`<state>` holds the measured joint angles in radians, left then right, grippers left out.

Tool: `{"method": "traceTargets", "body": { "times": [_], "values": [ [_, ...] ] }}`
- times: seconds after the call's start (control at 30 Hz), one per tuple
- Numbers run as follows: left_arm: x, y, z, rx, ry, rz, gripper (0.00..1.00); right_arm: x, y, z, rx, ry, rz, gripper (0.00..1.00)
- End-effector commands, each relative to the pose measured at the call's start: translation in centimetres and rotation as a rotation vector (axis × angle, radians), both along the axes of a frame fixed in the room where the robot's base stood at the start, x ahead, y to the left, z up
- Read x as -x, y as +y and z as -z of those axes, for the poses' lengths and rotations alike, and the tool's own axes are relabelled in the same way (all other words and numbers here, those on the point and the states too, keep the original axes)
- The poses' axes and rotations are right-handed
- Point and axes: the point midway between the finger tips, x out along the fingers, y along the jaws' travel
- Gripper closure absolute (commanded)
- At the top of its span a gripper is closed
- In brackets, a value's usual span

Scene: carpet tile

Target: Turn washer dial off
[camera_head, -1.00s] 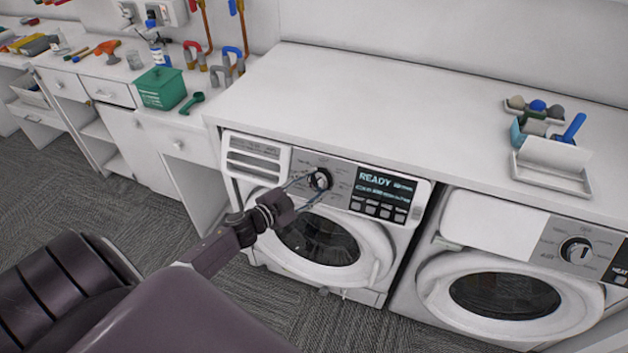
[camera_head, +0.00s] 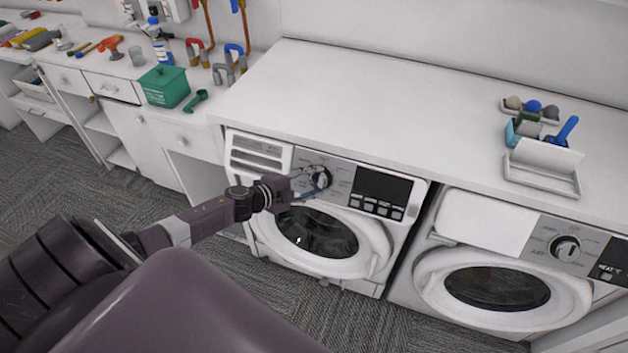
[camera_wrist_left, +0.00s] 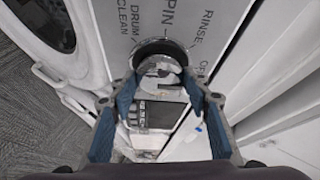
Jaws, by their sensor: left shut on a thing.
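The washer (camera_head: 265,205) with a round glass door stands under the counter. Its dark dial (camera_head: 322,177) is on the panel, left of the display (camera_head: 383,184), which is dark and blank. My left gripper (camera_head: 316,182) reaches in from the left and is shut on the dial, its fingers on either side of it. In the left wrist view the shiny dial (camera_wrist_left: 160,66) sits between the blue-padded fingers (camera_wrist_left: 160,92). Labels reading "DRUM CLEAN", "SPIN", "RINSE" and a partly cut "OF" surround it. The dial's pointer is not clear. My right gripper is not in view.
A second machine (camera_head: 460,245) with its own dial (camera_head: 565,248) stands to the right. The white counter (camera_head: 360,95) above is mostly clear, with a white tray (camera_head: 540,180) at right. A green box (camera_head: 165,88) sits on the left bench. Carpet lies in front.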

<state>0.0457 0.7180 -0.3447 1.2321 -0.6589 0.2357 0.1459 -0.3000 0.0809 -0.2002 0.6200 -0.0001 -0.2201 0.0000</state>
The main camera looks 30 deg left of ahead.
Motion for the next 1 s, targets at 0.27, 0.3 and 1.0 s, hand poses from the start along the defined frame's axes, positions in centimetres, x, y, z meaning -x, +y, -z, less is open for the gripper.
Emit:
{"method": "traceTargets", "body": {
  "times": [0.27,0.3,1.0],
  "values": [
    [0.1,0.0,0.1,-0.003,0.003,0.001,0.8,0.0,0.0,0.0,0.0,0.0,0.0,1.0],
    [0.1,0.0,0.1,-0.002,0.002,0.001,0.8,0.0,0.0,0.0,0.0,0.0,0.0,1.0],
    [1.5,0.4,-0.4,-0.001,0.002,0.0,0.39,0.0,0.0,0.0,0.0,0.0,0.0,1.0]
  ]
}}
